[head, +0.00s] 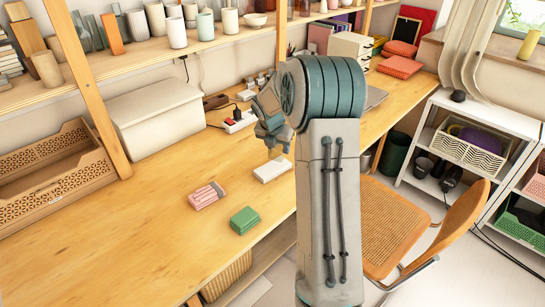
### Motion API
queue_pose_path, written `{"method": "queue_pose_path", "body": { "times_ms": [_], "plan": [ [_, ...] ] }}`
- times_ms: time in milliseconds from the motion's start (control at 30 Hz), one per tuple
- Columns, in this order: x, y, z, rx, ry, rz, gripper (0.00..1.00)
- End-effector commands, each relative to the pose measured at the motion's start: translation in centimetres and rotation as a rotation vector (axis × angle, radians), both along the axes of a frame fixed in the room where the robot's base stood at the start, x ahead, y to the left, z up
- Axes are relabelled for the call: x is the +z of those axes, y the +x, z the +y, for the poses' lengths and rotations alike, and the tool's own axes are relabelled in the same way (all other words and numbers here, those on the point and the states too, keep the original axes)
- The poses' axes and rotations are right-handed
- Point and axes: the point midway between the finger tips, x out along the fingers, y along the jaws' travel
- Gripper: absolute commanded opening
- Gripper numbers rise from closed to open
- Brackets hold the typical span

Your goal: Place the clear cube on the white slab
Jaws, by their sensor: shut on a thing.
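The white slab (272,172) lies flat on the wooden table near its front edge, beside my arm. My gripper (275,150) points down just above the far side of the slab in the head view. It is shut on a small see-through thing, taken to be the clear cube, which is too small and faint to make out clearly. I cannot tell whether the cube touches the slab. My arm hides part of the table to the right.
A pink striped block (206,195) and a green block (244,220) lie on the table nearby. A white box (155,120) and a wooden crate (50,170) stand at the back left. A chair (410,230) stands right of my arm. The table's left front is clear.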

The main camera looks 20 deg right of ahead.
Motion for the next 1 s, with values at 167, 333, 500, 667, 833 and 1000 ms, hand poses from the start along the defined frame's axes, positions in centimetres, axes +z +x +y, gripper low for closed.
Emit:
{"method": "queue_pose_path", "body": {
  "times_ms": [167,333,500,667,833,1000],
  "plan": [
    [-1.0,1.4,1.0,0.0,-0.001,0.0,0.13],
    [-2.2,1.5,1.1,0.001,-0.001,0.001,0.13],
    [-4.7,1.5,1.1,0.001,-0.001,0.001,0.13],
    [-5.1,1.5,1.1,0.0,-0.001,-0.001,0.13],
    [-5.2,1.5,1.1,0.0,-0.001,-0.001,0.13],
    [-5.4,1.5,1.1,0.0,-0.001,0.001,0.67]
  ]
}}
